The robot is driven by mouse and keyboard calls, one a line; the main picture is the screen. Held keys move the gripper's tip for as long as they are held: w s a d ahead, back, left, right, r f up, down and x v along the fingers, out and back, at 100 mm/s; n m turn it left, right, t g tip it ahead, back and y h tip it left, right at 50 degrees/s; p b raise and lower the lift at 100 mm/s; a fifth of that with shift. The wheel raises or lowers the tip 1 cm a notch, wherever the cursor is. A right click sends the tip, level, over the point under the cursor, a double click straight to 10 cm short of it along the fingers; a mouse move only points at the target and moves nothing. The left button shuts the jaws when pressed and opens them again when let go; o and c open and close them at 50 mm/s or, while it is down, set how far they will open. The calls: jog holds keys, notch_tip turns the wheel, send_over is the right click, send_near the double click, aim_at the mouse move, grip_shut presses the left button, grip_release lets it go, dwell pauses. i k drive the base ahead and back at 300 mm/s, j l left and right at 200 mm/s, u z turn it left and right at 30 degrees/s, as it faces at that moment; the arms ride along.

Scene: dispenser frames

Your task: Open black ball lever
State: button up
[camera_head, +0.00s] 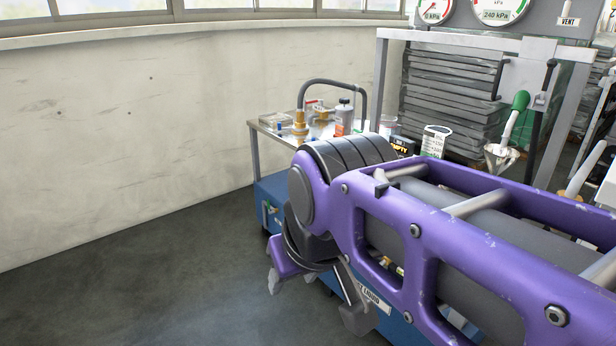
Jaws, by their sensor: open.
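My gripper (314,297) hangs below my purple arm at the lower middle, its fingers spread apart and nothing seen between them. It is in front of the blue lower part of a cart. At the upper right, a dark upright handle (547,80) stands on a grey bracket, and another dark handle (498,79) stands left of it. Both are well away from my gripper, up and to the right. My arm hides much of the equipment.
A metal-topped cart (262,124) holds a brass fitting with a black hose (335,83), bottles and small boxes. A green-handled lever (518,108) sits above a funnel (500,158). Round gauges (498,10) are at the top right. The dark floor (150,285) at left is free.

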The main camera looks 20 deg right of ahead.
aim_at(552, 64)
jog(key=z, duration=2.6)
